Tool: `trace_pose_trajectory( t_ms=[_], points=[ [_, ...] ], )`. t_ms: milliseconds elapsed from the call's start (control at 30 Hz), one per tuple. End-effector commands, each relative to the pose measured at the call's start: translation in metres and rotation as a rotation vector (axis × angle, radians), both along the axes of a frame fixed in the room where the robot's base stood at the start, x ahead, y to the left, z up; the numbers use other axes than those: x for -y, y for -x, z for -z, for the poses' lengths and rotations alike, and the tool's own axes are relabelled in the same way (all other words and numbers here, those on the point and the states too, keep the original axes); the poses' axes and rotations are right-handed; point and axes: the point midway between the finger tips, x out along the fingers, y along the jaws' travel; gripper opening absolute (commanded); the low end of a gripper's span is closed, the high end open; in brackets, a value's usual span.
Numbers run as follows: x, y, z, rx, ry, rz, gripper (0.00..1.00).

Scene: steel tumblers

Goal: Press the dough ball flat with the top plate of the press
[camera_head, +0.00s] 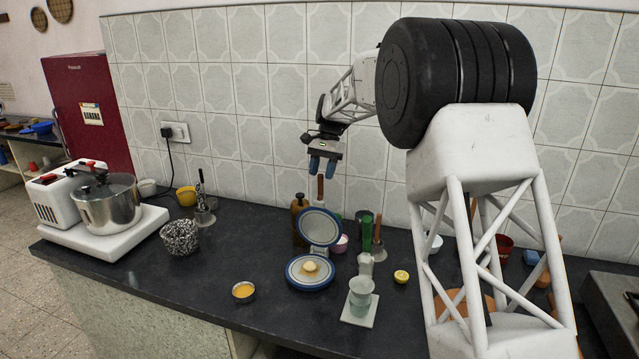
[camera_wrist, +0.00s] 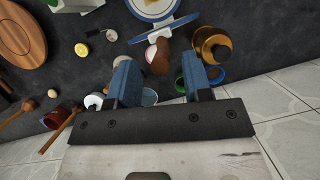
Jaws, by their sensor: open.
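The press stands on the dark counter with its round blue-rimmed bottom plate (camera_head: 296,279) flat. Its top plate (camera_head: 320,228) is hinged open, tilted up at the back. A pale dough ball (camera_head: 311,266) sits on the bottom plate. A brown wooden handle (camera_head: 320,188) rises from the top plate. My gripper (camera_head: 322,172) is open and empty, pointing down just above the handle. In the wrist view the handle (camera_wrist: 160,57) lies beyond and between the spread fingers, and the top plate (camera_wrist: 165,29) shows nearly edge-on. Contact with the handle is not visible.
A glass cup (camera_head: 361,292) on a white tile stands right of the press. A bowl of yellow liquid (camera_head: 243,291) is to the left. A brown bottle (camera_head: 299,212) and a green cylinder (camera_head: 367,232) flank the top plate. A cut lemon (camera_head: 401,276) lies farther right.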

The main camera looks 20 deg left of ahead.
Motion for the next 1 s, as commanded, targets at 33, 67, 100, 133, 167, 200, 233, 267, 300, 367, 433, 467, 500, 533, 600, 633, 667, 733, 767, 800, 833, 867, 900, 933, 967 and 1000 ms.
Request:
trace_pose_trajectory(
  t_ms=[33,67,100,133,167,200,233,267,300,367,433,467,500,533,600,633,667,733,767,800,833,867,900,933,967,1000],
  points=[
    [-0.001,0.003,0.006,-0.001,0.001,0.000,0.45],
    [-0.001,0.004,0.010,0.000,0.001,0.000,0.45],
    [-0.001,0.006,0.014,-0.001,0.001,0.000,0.45],
    [-0.002,0.007,0.017,-0.001,0.001,0.000,0.45],
    [-0.002,0.008,0.019,-0.001,0.001,0.000,0.45],
    [-0.002,0.010,0.023,0.000,0.000,0.000,0.45],
    [-0.002,0.011,0.025,0.000,0.000,0.000,0.45],
    [-0.003,0.011,0.027,0.000,0.000,0.000,0.45],
    [-0.003,0.012,0.029,0.000,0.000,0.000,0.45],
    [-0.003,0.013,0.032,0.000,0.000,0.000,0.45],
    [-0.003,0.014,0.033,0.000,0.000,-0.001,0.45],
    [-0.003,0.014,0.034,0.000,0.000,-0.001,0.45],
    [-0.003,0.014,0.034,0.000,0.000,-0.001,0.45],
    [-0.003,0.014,0.034,0.000,0.000,-0.001,0.45],
    [-0.003,0.014,0.034,0.001,0.000,-0.001,0.45],
    [-0.003,0.014,0.034,0.000,0.000,-0.001,0.45],
    [-0.003,0.014,0.034,0.000,0.000,-0.001,0.45],
    [-0.003,0.014,0.034,0.000,0.000,0.000,0.44],
    [-0.003,0.014,0.034,0.000,0.000,0.000,0.39],
    [-0.003,0.014,0.034,0.000,0.000,0.000,0.33],
    [-0.003,0.014,0.034,0.000,0.000,0.000,0.29],
    [-0.003,0.014,0.034,0.000,0.000,0.000,0.24],
    [-0.003,0.014,0.034,0.000,0.000,0.000,0.18],
    [-0.003,0.014,0.034,0.000,0.000,0.000,0.13],
    [-0.003,0.014,0.034,0.000,0.000,0.000,0.09],
    [-0.003,0.014,0.034,0.000,0.000,0.000,0.03]
  ],
)
